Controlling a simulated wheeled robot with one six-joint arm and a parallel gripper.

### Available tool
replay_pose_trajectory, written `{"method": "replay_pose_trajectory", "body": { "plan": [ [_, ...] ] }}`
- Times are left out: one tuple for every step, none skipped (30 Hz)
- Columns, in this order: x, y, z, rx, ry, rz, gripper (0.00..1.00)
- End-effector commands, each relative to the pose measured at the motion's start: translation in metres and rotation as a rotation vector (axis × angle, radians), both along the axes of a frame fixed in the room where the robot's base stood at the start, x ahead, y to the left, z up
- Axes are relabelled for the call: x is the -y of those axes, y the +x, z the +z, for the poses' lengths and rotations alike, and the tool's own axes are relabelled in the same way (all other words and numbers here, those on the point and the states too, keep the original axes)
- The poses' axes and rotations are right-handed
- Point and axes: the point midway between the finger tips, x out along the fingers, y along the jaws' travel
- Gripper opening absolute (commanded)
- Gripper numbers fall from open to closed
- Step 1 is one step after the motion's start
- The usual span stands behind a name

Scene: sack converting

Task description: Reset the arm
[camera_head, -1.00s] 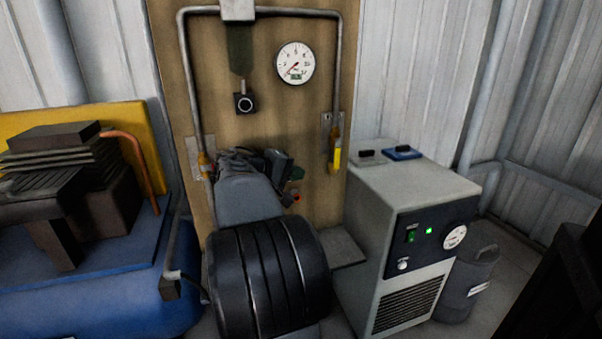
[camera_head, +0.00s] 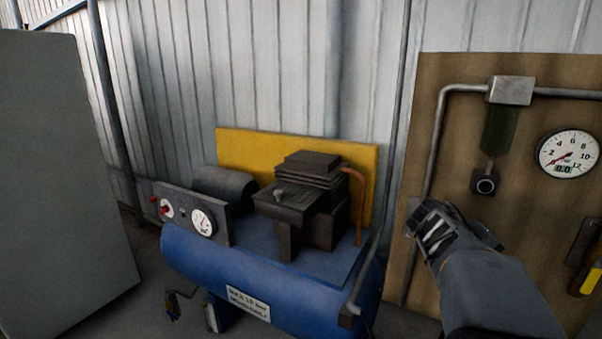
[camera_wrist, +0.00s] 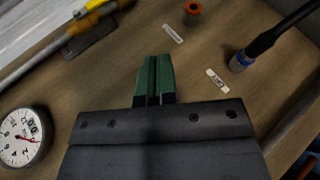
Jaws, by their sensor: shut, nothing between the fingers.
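My arm reaches in from the lower right of the head view, in front of the wooden panel (camera_head: 450,75). My gripper (camera_head: 432,232) is at its far end, near the panel's left side, and its fingers are hard to make out there. In the wrist view my gripper (camera_wrist: 154,62) shows two green fingertips pressed together with nothing between them. The panel's wood (camera_wrist: 120,75) fills most of that view beyond the fingers. I cannot tell the exact gap between fingers and panel.
A blue compressor tank (camera_head: 225,285) stands left of the panel. A grey cabinet (camera_head: 60,180) is at far left. The panel carries a round gauge (camera_head: 568,154) and a pipe (camera_head: 437,150). In the wrist view, a yellow-handled valve (camera_wrist: 85,20) and a blue-ringed fitting (camera_wrist: 238,62) flank the fingers.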

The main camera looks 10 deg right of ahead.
Motion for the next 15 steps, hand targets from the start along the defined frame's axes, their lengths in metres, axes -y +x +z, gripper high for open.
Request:
{"method": "replay_pose_trajectory", "body": {
  "plan": [
    [-0.022, 0.005, 0.036, 0.026, 0.055, 0.043, 0.0],
    [-0.034, 0.008, 0.041, 0.042, 0.091, 0.067, 0.0],
    [-0.05, 0.011, 0.049, 0.06, 0.138, 0.098, 0.0],
    [-0.062, 0.012, 0.054, 0.074, 0.173, 0.12, 0.0],
    [-0.074, 0.014, 0.06, 0.089, 0.208, 0.143, 0.0],
    [-0.09, 0.016, 0.068, 0.106, 0.255, 0.171, 0.0],
    [-0.103, 0.017, 0.074, 0.12, 0.29, 0.194, 0.0],
    [-0.115, 0.017, 0.08, 0.132, 0.324, 0.216, 0.0],
    [-0.132, 0.018, 0.089, 0.149, 0.372, 0.242, 0.0],
    [-0.144, 0.018, 0.096, 0.163, 0.406, 0.264, 0.0],
    [-0.156, 0.017, 0.102, 0.174, 0.44, 0.284, 0.0],
    [-0.173, 0.016, 0.111, 0.191, 0.487, 0.309, 0.0],
    [-0.185, 0.015, 0.118, 0.203, 0.52, 0.329, 0.0],
    [-0.196, 0.014, 0.124, 0.213, 0.553, 0.347, 0.0],
    [-0.211, 0.011, 0.132, 0.228, 0.597, 0.369, 0.0]
  ]
}}
